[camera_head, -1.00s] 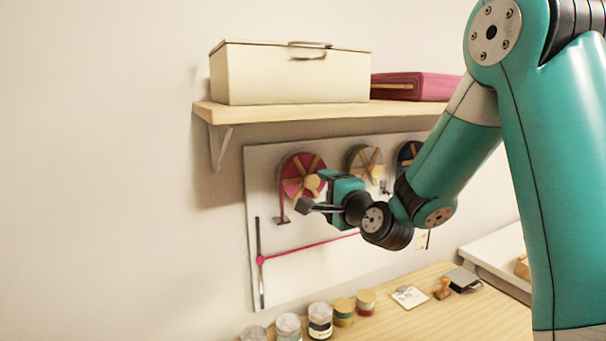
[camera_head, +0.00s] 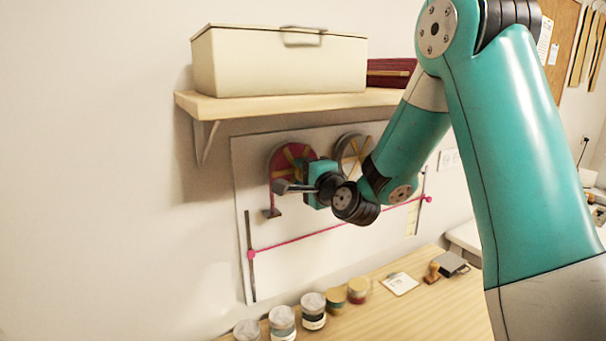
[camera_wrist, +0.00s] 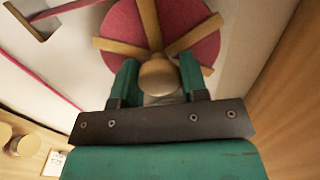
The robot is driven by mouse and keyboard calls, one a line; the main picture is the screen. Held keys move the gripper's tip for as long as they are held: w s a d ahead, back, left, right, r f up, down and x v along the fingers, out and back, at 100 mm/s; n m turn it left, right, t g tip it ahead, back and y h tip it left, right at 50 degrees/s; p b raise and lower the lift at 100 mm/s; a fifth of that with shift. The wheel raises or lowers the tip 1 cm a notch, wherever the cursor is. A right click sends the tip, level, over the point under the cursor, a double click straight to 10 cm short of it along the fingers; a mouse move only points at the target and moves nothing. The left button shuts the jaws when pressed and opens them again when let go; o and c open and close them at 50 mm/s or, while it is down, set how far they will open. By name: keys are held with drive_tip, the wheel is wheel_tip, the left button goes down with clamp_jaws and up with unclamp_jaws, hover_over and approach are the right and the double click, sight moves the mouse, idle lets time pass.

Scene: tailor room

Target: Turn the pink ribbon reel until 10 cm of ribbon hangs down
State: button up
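The pink reel (camera_head: 277,160), with wooden spokes, is mounted on the pale board (camera_head: 300,262), partly hidden by my gripper (camera_head: 308,187). In the wrist view the reel (camera_wrist: 122,22) fills the top middle, and its round wooden knob (camera_wrist: 159,76) sits between the green fingers of my gripper (camera_wrist: 160,78). The fingers look very near or touching the knob's sides; contact is unclear. A short pink ribbon end (camera_head: 271,198) hangs at the reel's left, down to a small dark bracket (camera_head: 271,212). I cannot judge its length.
A second reel (camera_head: 350,153) is close on the right. A shelf (camera_head: 215,105) with a cream box (camera_head: 285,65) juts out above. A pink line (camera_head: 325,229) slants across the board. Jars (camera_head: 312,310) stand on the wooden table (camera_head: 420,308) below.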

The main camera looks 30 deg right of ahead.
drive_tip(key=shift+f, duration=0.1)
drive_tip(key=n+b, duration=0.4)
drive_tip(key=shift+a+f+n+b, duration=0.15)
drive_tip(key=shift+n+b, duration=0.2)
drive_tip(key=shift+n, duration=0.05)
drive_tip(key=n+b, duration=0.4)
drive_tip(key=b, duration=0.1)
drive_tip(key=shift+f+n+b, duration=0.2)
drive_tip(key=shift+n+b, duration=0.1)
drive_tip(key=n+b, duration=0.4)
drive_tip(key=b, duration=0.2)
drive_tip(key=n+b, duration=0.4)
drive_tip(key=shift+r+n+b, duration=0.15)
drive_tip(key=shift+n+b, duration=0.6)
drive_tip(key=shift+n, duration=0.05)
